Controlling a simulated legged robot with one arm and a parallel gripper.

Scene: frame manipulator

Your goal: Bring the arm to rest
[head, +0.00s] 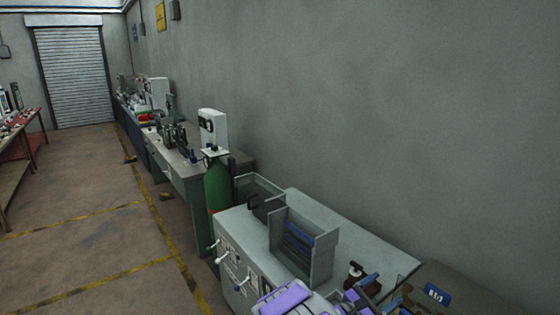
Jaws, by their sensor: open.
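I cannot make out my gripper or its fingertips in the head view. Purple and pale shapes (285,298) show at the bottom edge, cut off by the frame. I cannot tell whether they are part of my arm.
A grey cabinet bench (345,235) stands close at the lower right, with a grey open-fronted box (303,245) on it. A green gas cylinder (217,187) stands behind it. Further benches (188,170) line the right wall. The floor (85,215) on the left is clear, with yellow lines, towards a shutter door (73,75).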

